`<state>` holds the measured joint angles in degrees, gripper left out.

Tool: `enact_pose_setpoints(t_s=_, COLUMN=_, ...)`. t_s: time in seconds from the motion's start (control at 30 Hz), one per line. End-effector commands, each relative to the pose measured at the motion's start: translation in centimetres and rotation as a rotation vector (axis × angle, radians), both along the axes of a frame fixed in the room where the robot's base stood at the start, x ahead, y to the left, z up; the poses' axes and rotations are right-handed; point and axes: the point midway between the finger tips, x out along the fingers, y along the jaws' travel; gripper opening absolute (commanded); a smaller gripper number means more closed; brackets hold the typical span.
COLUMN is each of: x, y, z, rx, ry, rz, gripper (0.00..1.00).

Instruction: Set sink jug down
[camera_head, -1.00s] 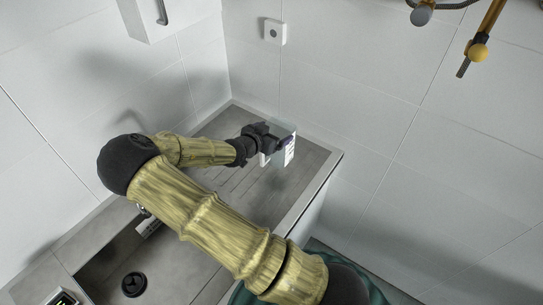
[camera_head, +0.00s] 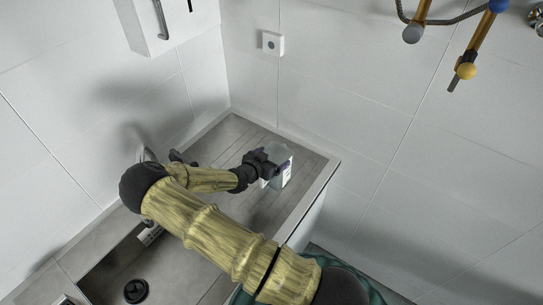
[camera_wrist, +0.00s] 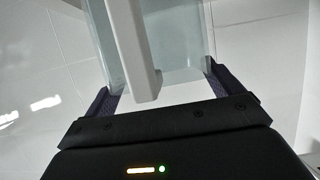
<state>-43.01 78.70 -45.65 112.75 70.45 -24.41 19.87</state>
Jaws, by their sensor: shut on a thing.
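The jug (camera_head: 283,172) is a clear, pale blue-green vessel with a white handle, over the grey ribbed drainboard (camera_head: 218,143) beside the sink. My gripper (camera_head: 271,168) is shut on the jug from its left side. In the wrist view the jug's clear wall (camera_wrist: 183,42) and white handle (camera_wrist: 133,50) stand between the two dark fingers of my gripper (camera_wrist: 162,92). The jug looks upright. Its base is low at the drainboard, but I cannot tell whether it touches.
The sink basin (camera_head: 118,272) with a black drain (camera_head: 136,290) lies at the lower left. Tiled walls close off the back and left. The counter's right edge (camera_head: 322,183) is close to the jug. A wall box (camera_head: 167,22) and pipes with valves (camera_head: 466,62) hang above.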

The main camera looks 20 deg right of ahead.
Motion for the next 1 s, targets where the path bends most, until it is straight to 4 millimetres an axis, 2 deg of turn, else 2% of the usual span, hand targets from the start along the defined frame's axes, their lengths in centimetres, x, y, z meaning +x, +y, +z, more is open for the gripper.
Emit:
enact_pose_setpoints(t_s=0.37, x=0.0, y=0.0, z=-0.4, rx=0.0, ry=-0.002, rz=-0.001, gripper=0.52)
enact_pose_setpoints(t_s=0.4, x=0.0, y=0.0, z=-0.5, rx=0.001, ry=-0.001, rz=0.0, gripper=0.94)
enact_pose_setpoints(t_s=0.43, x=0.0, y=0.0, z=-0.4, rx=0.001, ry=-0.001, rz=0.0, gripper=0.99)
enact_pose_setpoints(t_s=0.8, x=0.0, y=0.1, z=0.0, rx=0.0, ry=-0.002, rz=0.001, gripper=1.0)
enact_pose_setpoints(t_s=1.0, x=-1.5, y=2.5, z=0.7, rx=0.002, ry=-0.003, rz=0.003, gripper=1.0)
